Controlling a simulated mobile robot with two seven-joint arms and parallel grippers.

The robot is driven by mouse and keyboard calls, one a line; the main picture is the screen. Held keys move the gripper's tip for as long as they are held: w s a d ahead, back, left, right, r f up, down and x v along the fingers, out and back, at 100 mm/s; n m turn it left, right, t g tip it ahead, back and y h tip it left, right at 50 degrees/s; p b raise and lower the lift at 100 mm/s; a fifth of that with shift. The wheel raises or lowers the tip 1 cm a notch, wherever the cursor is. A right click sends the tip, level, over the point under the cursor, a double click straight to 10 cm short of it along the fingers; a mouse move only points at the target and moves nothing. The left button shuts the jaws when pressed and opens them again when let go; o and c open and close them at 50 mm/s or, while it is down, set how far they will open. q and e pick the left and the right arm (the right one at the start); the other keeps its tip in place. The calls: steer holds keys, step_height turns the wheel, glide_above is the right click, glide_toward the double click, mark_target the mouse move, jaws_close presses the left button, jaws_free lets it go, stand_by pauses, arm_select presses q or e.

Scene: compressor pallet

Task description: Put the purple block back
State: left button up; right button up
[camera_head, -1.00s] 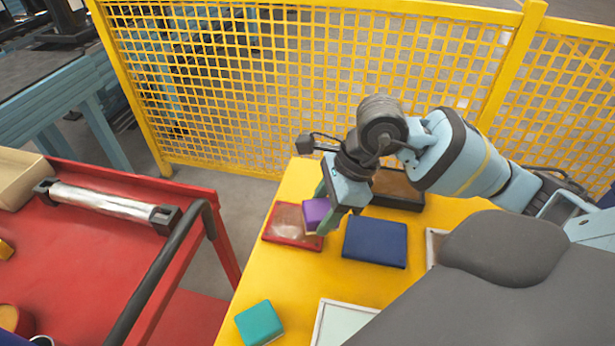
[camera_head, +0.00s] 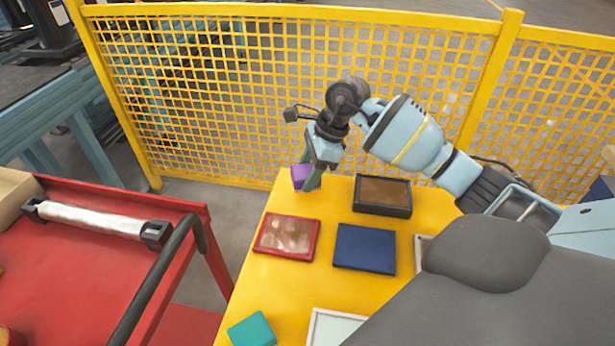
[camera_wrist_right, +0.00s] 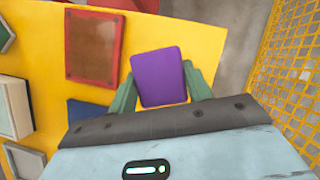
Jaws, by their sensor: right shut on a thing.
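The purple block (camera_head: 301,177) is held between the green fingers of my right gripper (camera_head: 309,178), near the far left edge of the yellow table (camera_head: 290,290). In the right wrist view the block (camera_wrist_right: 159,76) shows its broad purple face between the two fingers (camera_wrist_right: 160,90). The gripper is shut on it. The block looks raised off the table, though how high is hard to tell. The red-framed tray (camera_head: 287,237) with a brown inside lies on the table, nearer than the block, and is empty. My left gripper is not in view.
A black tray (camera_head: 398,194) with a brown inside, a blue tray or block (camera_head: 364,249), a teal block (camera_head: 253,330) and a white-framed tray (camera_head: 318,325) are on the table. A yellow mesh fence (camera_head: 250,90) stands behind. A red cart (camera_head: 90,270) stands left.

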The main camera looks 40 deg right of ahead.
steer(key=shift+w+d, duration=0.3)
steer(key=shift+w, duration=0.15)
steer(key=shift+w+d, duration=0.1)
steer(key=shift+w, duration=0.05)
steer(key=shift+f, duration=1.85)
steer(key=shift+f, duration=0.2)
steer(key=o, duration=1)
steer(key=shift+r, duration=0.1)
